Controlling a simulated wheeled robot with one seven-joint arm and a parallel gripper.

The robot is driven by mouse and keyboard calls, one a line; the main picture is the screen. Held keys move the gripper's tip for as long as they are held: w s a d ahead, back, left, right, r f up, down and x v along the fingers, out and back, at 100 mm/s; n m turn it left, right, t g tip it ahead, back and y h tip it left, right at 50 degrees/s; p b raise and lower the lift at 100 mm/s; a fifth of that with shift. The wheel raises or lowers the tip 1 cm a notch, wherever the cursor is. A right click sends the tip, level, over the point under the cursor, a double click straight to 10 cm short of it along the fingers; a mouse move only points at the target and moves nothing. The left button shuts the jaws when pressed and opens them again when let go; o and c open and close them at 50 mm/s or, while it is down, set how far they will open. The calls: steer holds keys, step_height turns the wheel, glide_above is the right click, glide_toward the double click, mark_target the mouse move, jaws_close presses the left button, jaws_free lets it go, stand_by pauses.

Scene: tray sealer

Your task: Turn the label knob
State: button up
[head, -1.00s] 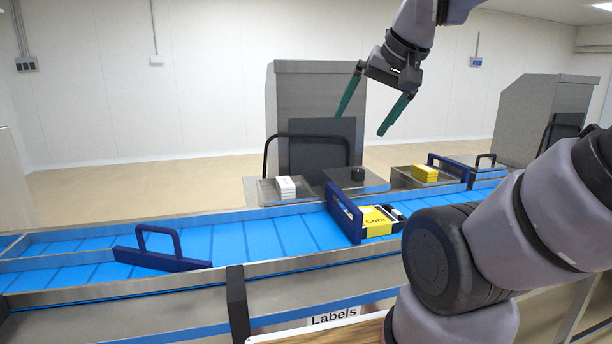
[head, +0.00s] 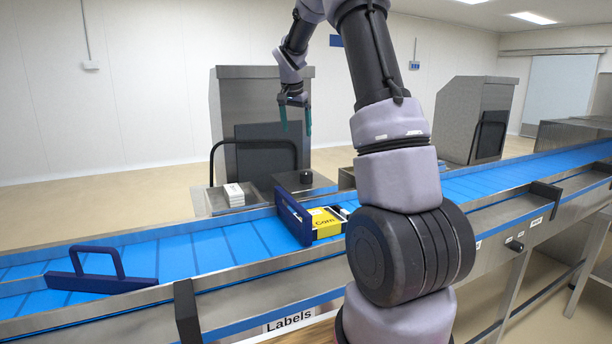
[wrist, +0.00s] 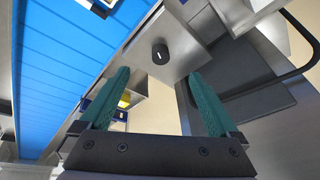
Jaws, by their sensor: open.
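A round black knob (head: 306,177) with a white mark on its top sits on a metal box behind the conveyor, in front of the grey machine. It also shows in the wrist view (wrist: 160,54), ahead of the fingertips and roughly centred between them. My gripper (head: 296,129) is open and empty, with its green fingers pointing down above the knob and apart from it. The fingers also show in the wrist view (wrist: 159,78).
A black bar handle (head: 254,142) arches over the machine front near the knob. A white stack (head: 234,194) lies left of it. Blue-handled frames (head: 293,217) stand on the blue conveyor (head: 205,249), with a yellow Corn pack (head: 325,223).

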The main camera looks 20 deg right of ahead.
steer(key=m+g+h, duration=0.1)
glide_toward(306, 173)
steer(key=shift+h, duration=0.3)
steer(key=x, duration=1)
steer(key=shift+w+a+f, duration=0.15)
steer(key=shift+f, duration=0.1)
steer(key=c, duration=1.4)
